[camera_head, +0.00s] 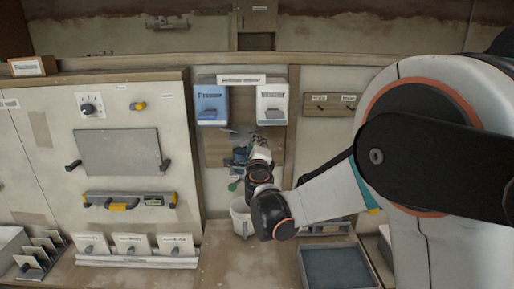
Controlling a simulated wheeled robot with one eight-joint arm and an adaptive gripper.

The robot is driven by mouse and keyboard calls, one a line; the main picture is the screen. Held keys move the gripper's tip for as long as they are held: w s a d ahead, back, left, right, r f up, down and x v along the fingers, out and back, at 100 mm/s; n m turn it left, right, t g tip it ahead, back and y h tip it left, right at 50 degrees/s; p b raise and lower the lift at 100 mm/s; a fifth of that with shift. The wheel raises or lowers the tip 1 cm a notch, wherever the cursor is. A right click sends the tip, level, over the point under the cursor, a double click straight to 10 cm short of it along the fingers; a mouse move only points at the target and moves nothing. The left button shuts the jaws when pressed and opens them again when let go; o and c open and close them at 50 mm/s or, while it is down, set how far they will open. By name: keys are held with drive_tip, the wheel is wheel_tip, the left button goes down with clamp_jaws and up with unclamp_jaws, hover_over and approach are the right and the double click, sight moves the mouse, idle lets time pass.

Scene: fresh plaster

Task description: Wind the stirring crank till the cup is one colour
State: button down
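A white cup (240,218) stands on the worktop at the foot of the recessed panel, partly hidden by my arm. Its contents are not visible. My arm comes in from the right, and my gripper (257,147) is up in front of the panel, above the cup. The fingers are small and dark against the clutter, so I cannot tell whether they are open or shut. A small green part (233,186) shows just left of my wrist, above the cup; it may belong to the stirring crank. The crank itself is not clearly visible behind my gripper.
A blue dispenser (211,104) and a white dispenser (272,104) hang above. A grey board (117,152), a spirit level (130,200) and a dial (88,108) are on the left wall. A dark shallow tray (338,267) lies front right. The worktop below the cup is clear.

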drive_tip(key=shift+r+n, duration=0.15)
drive_tip(key=shift+n, duration=0.25)
drive_tip(key=c, duration=1.4)
unclamp_jaws()
drive_tip(key=shift+a, duration=0.1)
drive_tip(key=shift+o, duration=0.2)
drive_tip(key=shift+s, duration=0.1)
drive_tip(key=s, duration=0.7)
drive_tip(key=shift+s, duration=0.15)
